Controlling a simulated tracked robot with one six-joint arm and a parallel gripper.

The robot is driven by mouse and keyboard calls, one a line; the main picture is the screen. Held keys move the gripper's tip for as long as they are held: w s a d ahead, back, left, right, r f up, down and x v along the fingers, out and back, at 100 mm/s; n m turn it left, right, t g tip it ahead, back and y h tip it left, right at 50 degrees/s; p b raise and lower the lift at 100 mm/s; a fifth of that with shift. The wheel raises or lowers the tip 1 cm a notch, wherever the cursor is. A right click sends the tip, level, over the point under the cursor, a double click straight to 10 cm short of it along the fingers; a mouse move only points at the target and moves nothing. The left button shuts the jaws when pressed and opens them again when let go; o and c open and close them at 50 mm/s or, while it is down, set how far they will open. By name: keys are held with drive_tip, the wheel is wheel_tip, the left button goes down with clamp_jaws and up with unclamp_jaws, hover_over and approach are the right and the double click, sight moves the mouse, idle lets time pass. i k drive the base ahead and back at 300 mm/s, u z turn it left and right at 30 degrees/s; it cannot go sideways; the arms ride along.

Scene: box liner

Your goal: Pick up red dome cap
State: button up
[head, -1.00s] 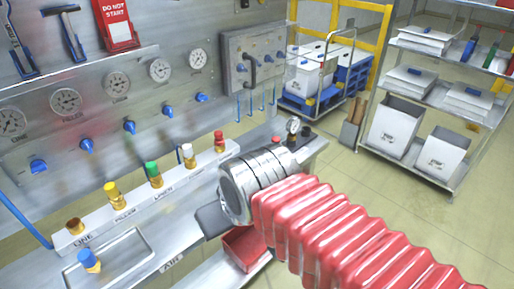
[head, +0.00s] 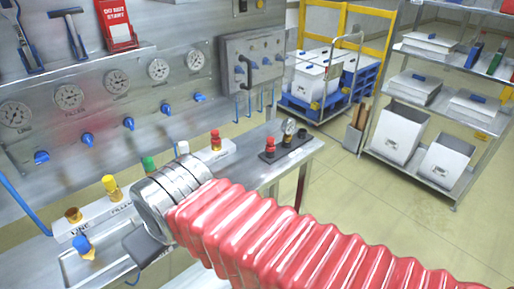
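A red cap (head: 215,134) stands on a brass fitting at the right end of the labelled rack. A second red-topped piece (head: 270,143) stands on a dark base near the bench's right end. I cannot tell for sure which is the red dome cap. My gripper (head: 146,252) shows only as a dark grey part below my silver wrist, over the bench front by the shallow tray. It is left of and nearer than both red pieces and touches neither. Its fingertips are mostly hidden, so its opening cannot be made out.
The rack (head: 84,226) also holds brown, yellow, green and white caps. A blue-topped fitting (head: 83,245) lies in the tray (head: 72,268). A small gauge (head: 289,127) stands near the red-topped piece. The panel with blue valves (head: 87,139) rises behind the bench.

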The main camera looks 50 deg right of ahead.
sight(271, 140)
drive_tip(key=u, duration=0.1)
drive_tip(key=k, duration=1.05)
drive_tip(key=z, duration=0.45)
drive_tip(key=i, duration=1)
drive_tip(key=z, duration=0.05)
